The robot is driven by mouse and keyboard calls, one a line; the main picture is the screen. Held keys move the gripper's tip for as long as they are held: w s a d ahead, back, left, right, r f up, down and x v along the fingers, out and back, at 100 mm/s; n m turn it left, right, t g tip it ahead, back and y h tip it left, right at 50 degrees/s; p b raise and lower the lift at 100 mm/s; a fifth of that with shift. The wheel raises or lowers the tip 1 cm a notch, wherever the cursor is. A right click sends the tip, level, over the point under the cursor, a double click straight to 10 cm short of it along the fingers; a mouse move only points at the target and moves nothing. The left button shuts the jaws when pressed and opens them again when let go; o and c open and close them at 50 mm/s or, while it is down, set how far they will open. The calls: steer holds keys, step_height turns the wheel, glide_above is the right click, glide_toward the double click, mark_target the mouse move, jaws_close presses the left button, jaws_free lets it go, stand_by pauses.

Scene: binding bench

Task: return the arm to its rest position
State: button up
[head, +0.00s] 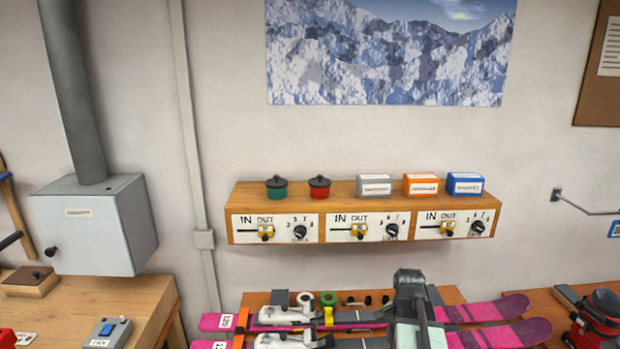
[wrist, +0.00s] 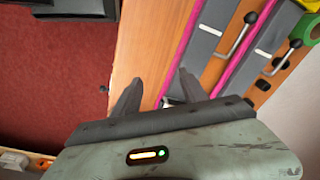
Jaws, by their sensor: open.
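My gripper (wrist: 160,92) shows in the wrist view with its two dark fingers spread apart and nothing between them. It is over the front edge of the wooden bench (wrist: 140,45), beside the skis. In the head view my arm rises at the lower middle, in front of the bench and the pink skis (head: 498,308); the fingers cannot be made out there. The skis also show in the wrist view as grey strips with pink edges (wrist: 205,42).
A wooden shelf panel (head: 350,194) with sliders and dials hangs on the wall behind, carrying pots and boxes. A side bench with a fan switch (head: 108,332) stands at left. Red floor (wrist: 50,80) lies open beside the bench. A red device (head: 603,312) stands at right.

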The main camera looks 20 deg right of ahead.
steer(key=w+a+f+n+b, duration=0.1)
steer(key=a+n, duration=1.3)
steer(key=a, duration=1.4)
steer(key=shift+f+n+y+b, duration=0.3)
steer(key=shift+f+b, duration=0.3)
steer(key=shift+f, duration=0.35)
